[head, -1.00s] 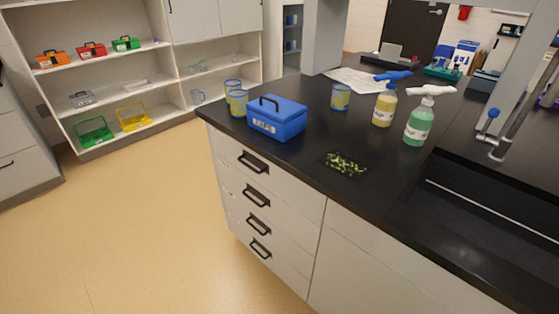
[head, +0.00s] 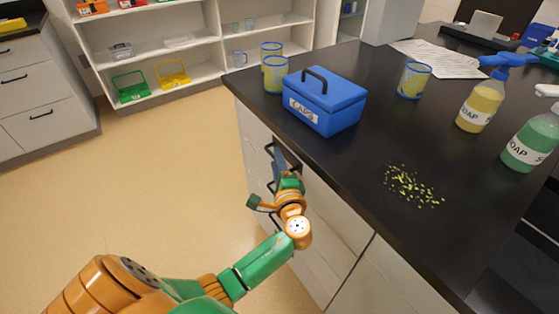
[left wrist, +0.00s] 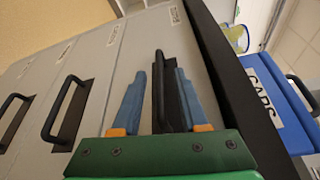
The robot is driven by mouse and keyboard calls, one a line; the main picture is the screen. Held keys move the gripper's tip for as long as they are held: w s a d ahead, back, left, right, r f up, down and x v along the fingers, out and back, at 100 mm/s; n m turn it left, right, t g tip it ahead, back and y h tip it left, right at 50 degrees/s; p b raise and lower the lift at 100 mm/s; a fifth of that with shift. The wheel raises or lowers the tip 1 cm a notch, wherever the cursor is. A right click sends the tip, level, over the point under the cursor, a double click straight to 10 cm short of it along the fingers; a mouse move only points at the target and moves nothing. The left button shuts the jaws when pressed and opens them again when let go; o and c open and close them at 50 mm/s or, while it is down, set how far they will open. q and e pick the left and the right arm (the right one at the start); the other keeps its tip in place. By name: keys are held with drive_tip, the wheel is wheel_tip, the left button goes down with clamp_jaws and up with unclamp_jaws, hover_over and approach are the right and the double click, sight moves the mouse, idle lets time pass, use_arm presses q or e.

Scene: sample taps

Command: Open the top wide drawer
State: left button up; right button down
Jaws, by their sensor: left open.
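The top drawer (head: 250,124) is at the top of the white drawer stack, just under the black worktop, and looks shut. Its face also shows in the left wrist view (left wrist: 148,45), with a small label. Its black handle (left wrist: 163,95) stands between the two blue fingers of my left gripper (left wrist: 160,70). In the head view my left gripper (head: 279,160) is at the drawer front and partly hides the handle. The gripper is open, with a finger on each side of the handle and narrow gaps visible. My right gripper is not in view.
Lower drawers with black handles (left wrist: 68,110) lie below. The black worktop (head: 330,160) overhangs nearby and holds a blue box (head: 330,105), cups, soap bottles and scattered yellow-green bits (head: 410,187). The floor (head: 170,170) in front of the drawers is open.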

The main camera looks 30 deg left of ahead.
use_arm(q)
drive_tip(key=shift+w+a, duration=0.1)
clamp_jaws()
idle(1.4)
